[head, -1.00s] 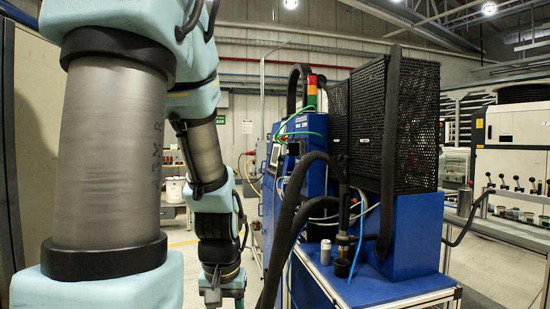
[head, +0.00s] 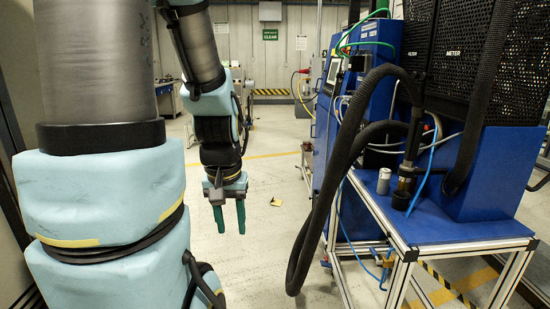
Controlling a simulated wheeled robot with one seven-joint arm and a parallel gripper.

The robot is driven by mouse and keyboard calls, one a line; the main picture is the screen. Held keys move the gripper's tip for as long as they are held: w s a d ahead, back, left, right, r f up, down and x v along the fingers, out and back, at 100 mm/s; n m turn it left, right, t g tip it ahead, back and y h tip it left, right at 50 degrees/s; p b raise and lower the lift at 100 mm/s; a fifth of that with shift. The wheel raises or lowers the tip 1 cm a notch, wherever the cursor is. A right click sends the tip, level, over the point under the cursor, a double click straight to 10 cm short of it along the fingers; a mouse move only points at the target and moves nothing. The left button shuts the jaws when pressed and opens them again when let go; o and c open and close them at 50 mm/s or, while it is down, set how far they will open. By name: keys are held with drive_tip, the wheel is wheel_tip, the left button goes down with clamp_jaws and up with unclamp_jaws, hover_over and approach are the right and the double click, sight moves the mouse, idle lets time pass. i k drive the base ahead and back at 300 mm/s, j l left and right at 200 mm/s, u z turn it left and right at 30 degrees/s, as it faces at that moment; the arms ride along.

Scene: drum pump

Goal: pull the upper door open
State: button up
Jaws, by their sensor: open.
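My gripper (head: 230,217) hangs at the end of my arm, pointing down, left of centre. Its two dark green fingers are apart with nothing between them. It is in free air over the pale floor, apart from the blue machine. The tall blue cabinet (head: 374,62) of that machine stands to its right, with a small screen and green and black hoses on it. I cannot make out which panel is the upper door, or whether it stands open; the cabinet's left face shows only at a steep angle.
Thick black hoses (head: 313,215) hang in front of the cabinet and bow out to the left. A blue-topped bench (head: 455,231) with a metal frame carries a small can (head: 383,181). A small yellow and black piece (head: 276,202) lies on the floor.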

sight(334, 71)
drive_tip(key=i, duration=3.75)
